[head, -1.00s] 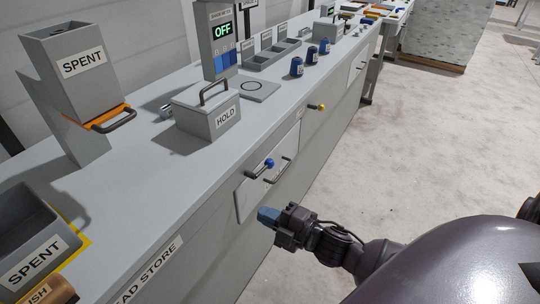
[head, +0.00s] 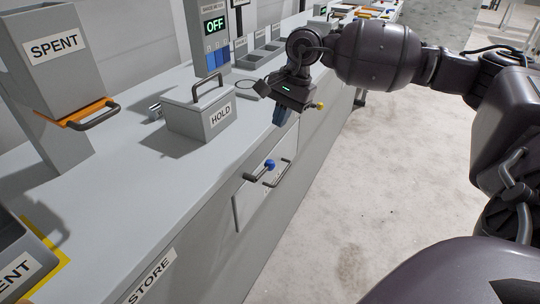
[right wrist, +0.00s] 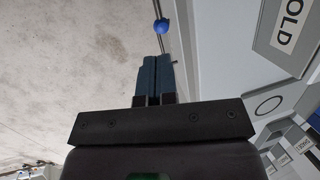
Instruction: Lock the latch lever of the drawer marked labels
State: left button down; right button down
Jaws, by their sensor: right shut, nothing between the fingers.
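A drawer front (head: 240,205) is set in the side of the grey counter. It carries a dark bar handle (head: 283,174) and a short dark latch lever with a blue knob (head: 270,163). No marking can be read on it. The blue knob (right wrist: 160,26) also shows in the right wrist view, beyond the fingertips. My right gripper (head: 281,117) points down beside the counter's front edge, above and farther along than the blue knob, not touching it. Its blue fingers (right wrist: 153,72) are closed together and empty. My left gripper is out of view.
A yellow knob (head: 319,105) shows just right of my right gripper. On the counter stand a lidded HOLD box (head: 190,118), an OFF display post (head: 209,45) and a SPENT chute (head: 50,75). The floor in front (head: 330,220) is clear.

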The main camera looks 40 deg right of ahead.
aim_at(271, 161)
jog(key=shift+w+d+r+h, duration=0.2)
jog(key=shift+d+r+h, duration=0.5)
jog(key=shift+d, duration=0.25)
jog(key=f, duration=0.4)
jog(key=w+a+f+b, duration=0.1)
jog(key=f, duration=0.3)
jog(key=a+f+b, duration=0.1)
jog(key=f, duration=0.3)
jog(key=shift+w, duration=0.35)
jog(key=shift+w+a+f, duration=0.1)
jog(key=shift+f, duration=0.75)
jog(key=shift+b, duration=0.3)
